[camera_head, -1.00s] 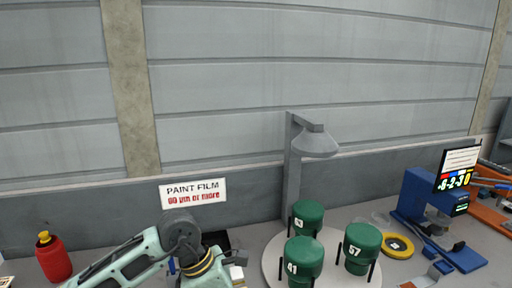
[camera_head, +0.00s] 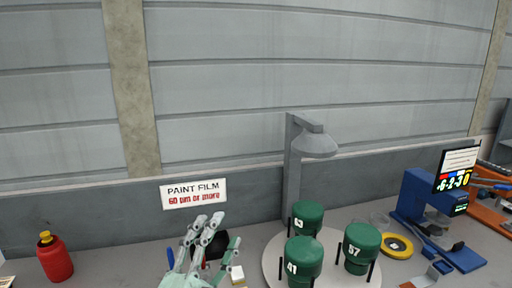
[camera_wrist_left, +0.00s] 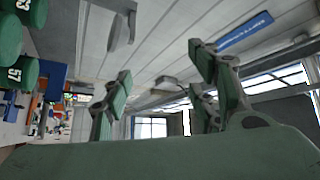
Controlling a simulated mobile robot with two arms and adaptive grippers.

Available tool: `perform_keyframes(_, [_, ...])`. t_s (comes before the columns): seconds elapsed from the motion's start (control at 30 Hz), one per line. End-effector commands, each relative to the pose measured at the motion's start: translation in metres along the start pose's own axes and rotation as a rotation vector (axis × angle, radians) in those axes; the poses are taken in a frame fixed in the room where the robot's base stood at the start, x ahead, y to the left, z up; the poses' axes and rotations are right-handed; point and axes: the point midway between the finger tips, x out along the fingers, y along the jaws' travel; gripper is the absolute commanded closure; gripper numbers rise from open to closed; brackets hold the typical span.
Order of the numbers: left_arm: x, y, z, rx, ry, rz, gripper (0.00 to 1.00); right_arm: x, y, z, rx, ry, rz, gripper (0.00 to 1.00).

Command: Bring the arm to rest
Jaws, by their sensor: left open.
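My left gripper (camera_head: 208,240) shows at the bottom of the head view, left of the round table, with its fingers pointing up and spread. It is open, and nothing shows between the fingers. In the left wrist view the open fingers (camera_wrist_left: 165,95) stand against the wall and windows, with nothing between them. My right gripper is not in view.
Green cylinders marked 63 (camera_head: 308,215), 41 (camera_head: 304,256) and 57 (camera_head: 362,243) stand on a pale round table (camera_head: 272,262) under a grey lamp (camera_head: 318,146). A red bottle (camera_head: 55,262) is at left. A blue gauge stand (camera_head: 415,195) is at right.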

Motion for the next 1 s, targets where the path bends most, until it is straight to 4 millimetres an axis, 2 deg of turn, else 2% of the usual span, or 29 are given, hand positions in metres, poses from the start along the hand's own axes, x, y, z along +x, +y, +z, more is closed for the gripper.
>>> perform_keyframes(0.03, [-0.017, 0.01, 0.033, -0.092, -0.141, 0.031, 0.46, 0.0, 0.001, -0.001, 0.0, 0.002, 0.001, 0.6])
perform_keyframes(0.1, [-0.045, 0.027, 0.075, -0.209, -0.332, 0.079, 0.46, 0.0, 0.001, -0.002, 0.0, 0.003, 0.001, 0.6])
perform_keyframes(0.17, [-0.075, 0.044, 0.106, -0.303, -0.49, 0.125, 0.46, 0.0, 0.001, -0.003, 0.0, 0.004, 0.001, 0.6])
perform_keyframes(0.2, [-0.097, 0.057, 0.123, -0.36, -0.59, 0.157, 0.46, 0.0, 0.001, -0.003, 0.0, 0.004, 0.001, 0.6])
perform_keyframes(0.27, [-0.134, 0.076, 0.143, -0.442, -0.738, 0.211, 0.46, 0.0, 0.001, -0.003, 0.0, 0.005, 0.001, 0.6])
perform_keyframes(0.3, [-0.16, 0.089, 0.153, -0.493, -0.833, 0.248, 0.46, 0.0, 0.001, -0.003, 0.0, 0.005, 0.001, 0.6])
perform_keyframes(0.4, [-0.222, 0.117, 0.166, -0.602, -1.042, 0.339, 0.46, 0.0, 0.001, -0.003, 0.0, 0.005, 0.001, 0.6])
perform_keyframes(0.5, [-0.275, 0.137, 0.166, -0.68, -1.208, 0.421, 0.46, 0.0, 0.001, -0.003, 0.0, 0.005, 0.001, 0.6])
perform_keyframes(0.67, [-0.343, 0.155, 0.154, -0.771, -1.412, 0.533, 0.46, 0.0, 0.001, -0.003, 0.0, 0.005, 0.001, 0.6])
perform_keyframes(0.8, [-0.395, 0.164, 0.136, -0.832, -1.563, 0.628, 0.46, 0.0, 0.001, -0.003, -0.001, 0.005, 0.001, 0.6])
perform_keyframes(0.83, [-0.406, 0.166, 0.131, -0.844, -1.595, 0.649, 0.46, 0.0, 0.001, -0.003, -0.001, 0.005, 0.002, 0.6])
perform_keyframes(1.0, [-0.413, 0.215, 0.165, -0.835, -1.601, 0.657, 0.46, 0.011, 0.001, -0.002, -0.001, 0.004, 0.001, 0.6])
